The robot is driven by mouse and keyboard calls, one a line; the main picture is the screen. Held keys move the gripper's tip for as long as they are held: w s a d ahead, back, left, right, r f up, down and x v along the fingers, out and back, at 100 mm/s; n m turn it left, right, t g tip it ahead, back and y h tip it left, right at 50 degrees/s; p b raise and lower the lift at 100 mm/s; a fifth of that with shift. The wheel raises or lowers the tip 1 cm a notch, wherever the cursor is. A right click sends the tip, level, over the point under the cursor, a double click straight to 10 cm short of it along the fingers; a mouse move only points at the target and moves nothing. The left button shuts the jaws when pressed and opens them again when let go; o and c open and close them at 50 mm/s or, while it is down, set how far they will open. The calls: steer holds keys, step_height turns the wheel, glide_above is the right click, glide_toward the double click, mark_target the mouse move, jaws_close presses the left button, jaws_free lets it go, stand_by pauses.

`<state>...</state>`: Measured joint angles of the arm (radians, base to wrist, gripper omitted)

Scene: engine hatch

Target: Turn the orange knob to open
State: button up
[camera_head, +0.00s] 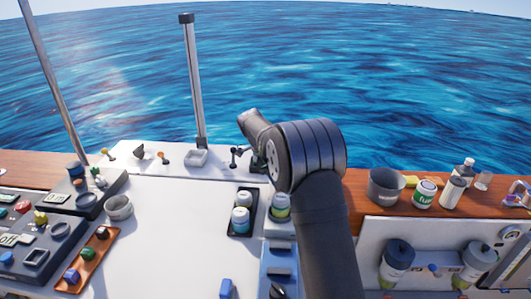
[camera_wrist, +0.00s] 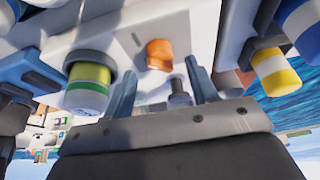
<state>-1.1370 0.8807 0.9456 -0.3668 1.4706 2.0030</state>
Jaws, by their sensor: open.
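The orange knob (camera_wrist: 159,54) shows in the wrist view on a pale panel, just beyond the fingertips. My gripper (camera_wrist: 161,68) is open, with one blue-grey finger to each side and the knob roughly in line with the gap. The fingers do not look closed on the knob, and I cannot tell whether they touch it. A small grey metal post (camera_wrist: 180,92) shows between the fingers, nearer the right one. In the head view my own arm fills the middle, and I cannot make out the fingers or this knob there.
A yellow-green banded jar (camera_wrist: 88,87) stands close to the left finger. A yellow-and-white cylinder (camera_wrist: 275,72) is to the right. In the head view, jars (camera_head: 241,218) sit in a black tray, and a grey cup (camera_head: 385,186) stands on the wooden ledge.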

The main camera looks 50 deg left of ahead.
steer(key=v, duration=1.4)
steer(key=shift+r, duration=0.2)
steer(key=x, duration=1.7)
steer(key=shift+f, duration=0.25)
